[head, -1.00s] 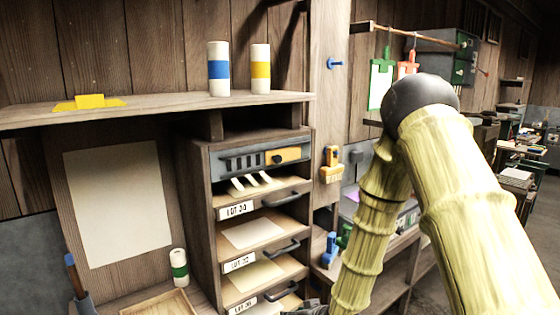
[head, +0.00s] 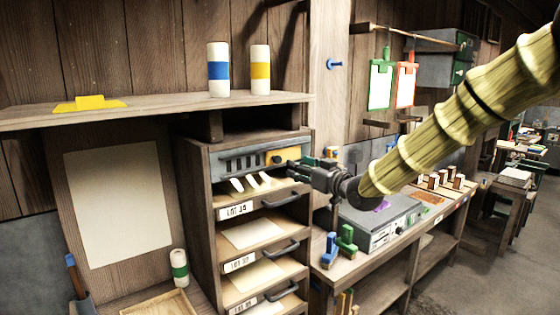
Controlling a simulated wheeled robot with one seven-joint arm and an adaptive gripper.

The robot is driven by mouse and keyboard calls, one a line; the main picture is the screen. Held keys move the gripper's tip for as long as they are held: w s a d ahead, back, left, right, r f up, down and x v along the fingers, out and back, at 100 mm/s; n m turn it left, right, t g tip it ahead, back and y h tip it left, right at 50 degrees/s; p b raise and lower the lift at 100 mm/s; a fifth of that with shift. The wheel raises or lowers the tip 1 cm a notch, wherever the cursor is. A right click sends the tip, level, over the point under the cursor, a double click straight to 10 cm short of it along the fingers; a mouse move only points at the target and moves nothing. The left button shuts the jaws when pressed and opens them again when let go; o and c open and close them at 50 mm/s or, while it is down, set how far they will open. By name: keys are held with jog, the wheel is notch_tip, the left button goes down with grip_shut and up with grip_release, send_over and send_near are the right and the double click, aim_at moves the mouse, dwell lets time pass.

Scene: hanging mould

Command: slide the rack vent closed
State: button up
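The rack vent (head: 240,163) is a grey panel with dark slots at the top of the wooden rack. Several slots show uncovered on its left and middle. Its yellow slide plate (head: 288,153) sits at the right end, with a dark knob (head: 277,158) near the plate's left edge. My gripper (head: 294,163) reaches in from the right, with its fingertips in front of the lower right part of the plate, close to the knob. I cannot tell whether it touches the plate, or how far its small dark fingers are apart.
Pale strips (head: 252,182) stick out just below the vent. Labelled drawers with dark handles (head: 281,200) lie under it. A shelf (head: 150,107) overhangs the rack, bearing two banded cylinders (head: 219,70). A grey device (head: 380,225) stands on the bench at right.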

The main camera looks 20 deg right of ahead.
aim_at(279, 159)
jog(key=shift+p+x, duration=1.9)
jog(key=shift+x, duration=3.25)
jog(key=shift+f, duration=0.15)
grip_shut()
